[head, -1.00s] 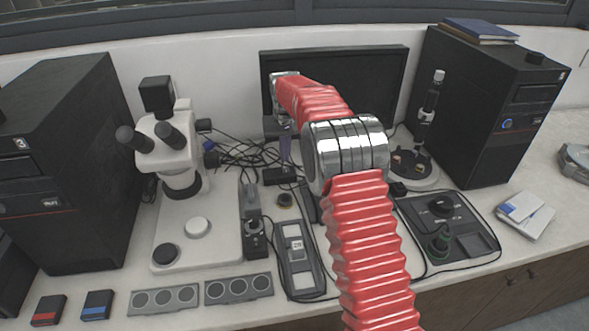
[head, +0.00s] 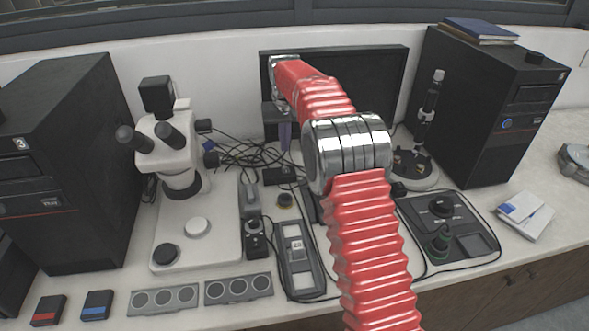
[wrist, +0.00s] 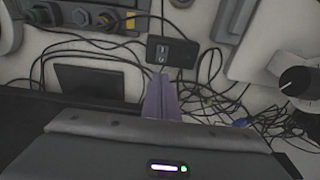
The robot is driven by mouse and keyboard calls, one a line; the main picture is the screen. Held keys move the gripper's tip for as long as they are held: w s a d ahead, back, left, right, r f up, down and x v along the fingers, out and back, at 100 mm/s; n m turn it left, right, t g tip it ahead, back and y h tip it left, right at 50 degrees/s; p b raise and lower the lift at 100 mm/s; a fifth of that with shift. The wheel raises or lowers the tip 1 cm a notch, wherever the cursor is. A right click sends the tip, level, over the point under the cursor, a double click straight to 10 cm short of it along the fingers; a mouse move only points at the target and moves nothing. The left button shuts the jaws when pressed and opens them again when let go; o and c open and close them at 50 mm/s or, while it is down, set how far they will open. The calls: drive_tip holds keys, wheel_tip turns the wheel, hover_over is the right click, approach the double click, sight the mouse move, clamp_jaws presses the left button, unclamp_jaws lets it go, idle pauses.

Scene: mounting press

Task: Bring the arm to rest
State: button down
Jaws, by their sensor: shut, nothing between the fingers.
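My red-sleeved arm reaches up over the middle of the bench in the head view, its elbow joint bright metal. My gripper (head: 285,136) hangs below the wrist, pointing down in front of the monitor (head: 380,85). Its purple fingers are together and empty. In the wrist view my gripper (wrist: 163,97) shows as two narrow purple fingers side by side, with nothing between them. They appear clear of the bench top and the cables.
A microscope (head: 172,150) stands left, a press stand (head: 426,110) right. Black computer towers (head: 75,160) (head: 490,100) flank them. Loose cables (head: 245,152) run behind.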

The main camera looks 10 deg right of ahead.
drive_tip(key=shift+g, duration=0.3)
drive_tip(key=f, duration=0.1)
drive_tip(key=s+f, duration=0.1)
drive_tip(key=f, duration=0.2)
drive_tip(key=shift+s, duration=0.4)
drive_tip(key=s+d+r+t, duration=0.1)
drive_tip(key=s+r, duration=0.3)
drive_tip(key=s, duration=1.1)
drive_tip(key=s+d+r+t, duration=0.1)
drive_tip(key=s+r, duration=0.3)
drive_tip(key=s, duration=1.1)
drive_tip(key=s+d+r+t, duration=0.1)
drive_tip(key=s+r, duration=0.4)
drive_tip(key=s, duration=1)
drive_tip(key=shift+s+t, duration=0.15)
drive_tip(key=shift+t, duration=0.55)
